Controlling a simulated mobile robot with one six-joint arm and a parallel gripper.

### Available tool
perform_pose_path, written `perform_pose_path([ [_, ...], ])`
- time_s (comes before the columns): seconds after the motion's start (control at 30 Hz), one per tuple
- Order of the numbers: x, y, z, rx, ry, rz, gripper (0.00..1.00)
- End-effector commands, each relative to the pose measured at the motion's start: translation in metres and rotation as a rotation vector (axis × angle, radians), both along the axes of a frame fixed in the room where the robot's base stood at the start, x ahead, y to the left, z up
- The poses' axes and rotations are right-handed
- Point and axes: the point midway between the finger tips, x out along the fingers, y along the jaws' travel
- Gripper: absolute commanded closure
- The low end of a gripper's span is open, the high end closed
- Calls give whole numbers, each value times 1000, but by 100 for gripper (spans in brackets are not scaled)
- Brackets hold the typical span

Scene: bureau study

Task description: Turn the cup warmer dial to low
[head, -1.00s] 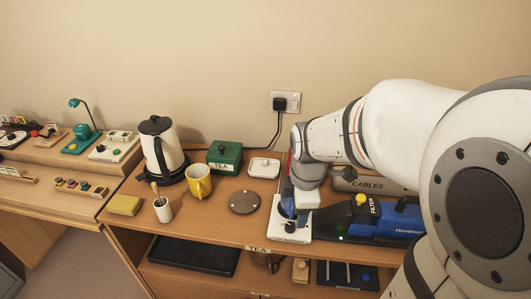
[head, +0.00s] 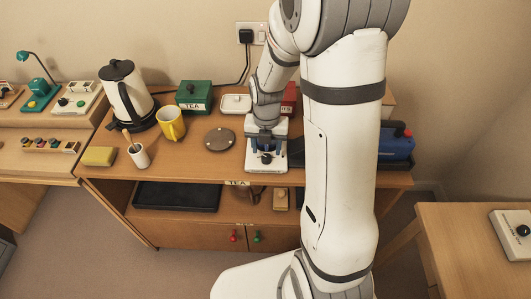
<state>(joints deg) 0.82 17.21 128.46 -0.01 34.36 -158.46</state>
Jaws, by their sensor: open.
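The cup warmer (head: 252,164) is a small white unit near the front edge of the wooden cabinet top. Its black dial (head: 266,158) faces the front, and the dial's setting is too small to read. My gripper (head: 266,146) is open, pointing down over the warmer with its fingertips close to the dial. I cannot tell whether the fingers touch the dial. My gripper and wrist hide the rear part of the warmer.
A green tea box (head: 194,96) and white dish (head: 236,104) are behind. A blue device (head: 396,145) lies right.

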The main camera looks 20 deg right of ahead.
Motion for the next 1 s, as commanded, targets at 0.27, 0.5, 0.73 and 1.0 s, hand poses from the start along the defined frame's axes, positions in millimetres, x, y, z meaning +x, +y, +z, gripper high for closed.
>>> perform_pose_path([
  [0.27, -1, 0, -32, -1, 1, -1, 50],
  [0.5, 0, 1, -35, 0, -1, -1, 50],
  [0.73, 0, 1, -35, 0, -1, 0, 62],
  [1.0, 0, 1, -35, 0, -1, 0, 84],
])
